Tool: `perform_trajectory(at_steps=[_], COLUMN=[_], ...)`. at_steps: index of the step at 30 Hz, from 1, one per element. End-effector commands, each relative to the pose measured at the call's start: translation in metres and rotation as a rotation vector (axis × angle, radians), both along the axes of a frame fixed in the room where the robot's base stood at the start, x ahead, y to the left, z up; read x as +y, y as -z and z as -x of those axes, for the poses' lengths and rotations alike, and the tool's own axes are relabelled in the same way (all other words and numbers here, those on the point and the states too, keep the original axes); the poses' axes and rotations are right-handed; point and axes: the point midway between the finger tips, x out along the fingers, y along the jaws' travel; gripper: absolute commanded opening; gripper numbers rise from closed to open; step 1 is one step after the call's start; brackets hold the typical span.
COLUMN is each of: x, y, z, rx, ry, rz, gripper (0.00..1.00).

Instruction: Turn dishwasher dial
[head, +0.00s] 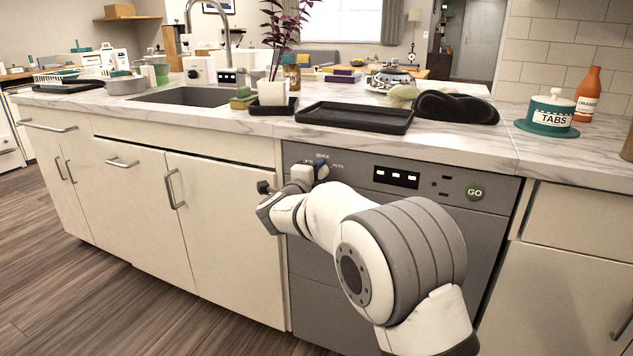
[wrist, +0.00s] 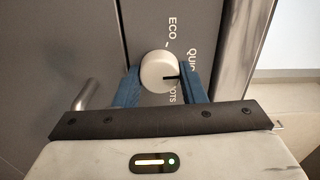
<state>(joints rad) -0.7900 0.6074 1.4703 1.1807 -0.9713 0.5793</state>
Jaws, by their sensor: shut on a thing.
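The grey dishwasher front (head: 490,225) is set under the counter. Its round white dial (wrist: 158,70) shows in the wrist view between my gripper's two blue fingers. A dark mark on the dial points right, toward the finger on that side. The labels ECO, QUICK and one ending in OTS are printed around it, partly hidden by the finger. My gripper (wrist: 160,86) is shut on the dial. In the head view my gripper (head: 319,170) is at the panel's upper left, and the dial is largely hidden there.
A metal bar handle (wrist: 92,94) is left of my gripper in the wrist view. A black tray (head: 345,117) lies on the counter above. The wooden floor at left is clear.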

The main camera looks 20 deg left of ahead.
Motion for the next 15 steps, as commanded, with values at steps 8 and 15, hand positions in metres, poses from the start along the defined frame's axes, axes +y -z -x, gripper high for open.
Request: perform_trajectory(at_steps=[8, 15], x=[-0.0006, -0.0007], y=[0.0019, 0.0017], z=[-0.0003, -0.0002], rx=[-0.002, -0.002], ry=[0.001, 0.002], rz=[-0.047, -0.050], gripper=[0.14, 0.14])
